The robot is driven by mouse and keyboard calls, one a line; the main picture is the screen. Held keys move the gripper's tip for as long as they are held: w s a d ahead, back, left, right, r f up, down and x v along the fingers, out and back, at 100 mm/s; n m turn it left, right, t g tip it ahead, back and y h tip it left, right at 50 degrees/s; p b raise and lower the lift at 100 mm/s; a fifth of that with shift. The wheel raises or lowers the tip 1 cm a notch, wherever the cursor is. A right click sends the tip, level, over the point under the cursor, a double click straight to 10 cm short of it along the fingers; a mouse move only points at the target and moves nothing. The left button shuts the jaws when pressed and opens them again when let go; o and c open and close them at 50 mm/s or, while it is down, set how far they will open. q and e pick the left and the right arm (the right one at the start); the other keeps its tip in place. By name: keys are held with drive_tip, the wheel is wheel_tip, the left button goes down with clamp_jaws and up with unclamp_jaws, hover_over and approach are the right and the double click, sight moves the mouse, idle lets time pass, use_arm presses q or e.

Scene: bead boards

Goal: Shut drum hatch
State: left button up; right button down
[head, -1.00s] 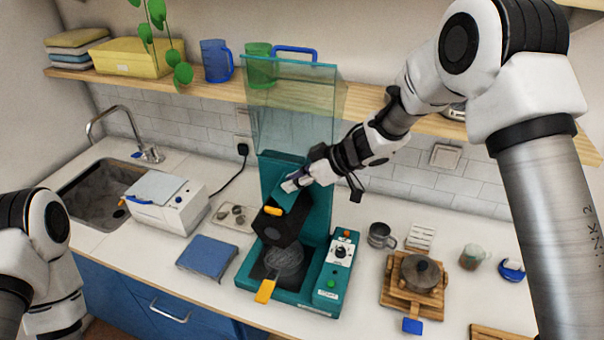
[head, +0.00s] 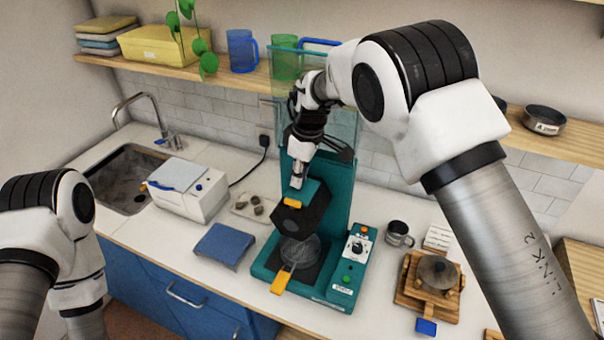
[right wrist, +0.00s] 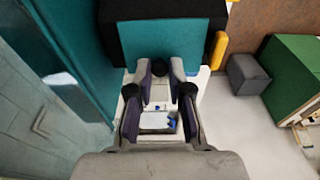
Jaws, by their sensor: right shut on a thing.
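The teal machine (head: 345,192) stands on the counter, its black drum (head: 306,215) above a clear bowl (head: 299,250). A teal flap (head: 314,190), which looks like the drum hatch, lies at the drum's top beside an orange tab (head: 292,203). My right gripper (head: 297,182) is at the flap's left end, shut on it as far as I can tell. In the right wrist view, the fingers (right wrist: 160,82) are at the edge of the teal flap (right wrist: 170,42). The exact contact is partly hidden. My left gripper is out of view.
A blue pad (head: 223,245) and a white box (head: 188,188) lie left of the machine. A grey mug (head: 398,233) and a wooden stand (head: 412,290) are to its right.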

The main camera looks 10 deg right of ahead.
idle(0.5)
drive_tip(key=c, duration=1.1)
unclamp_jaws()
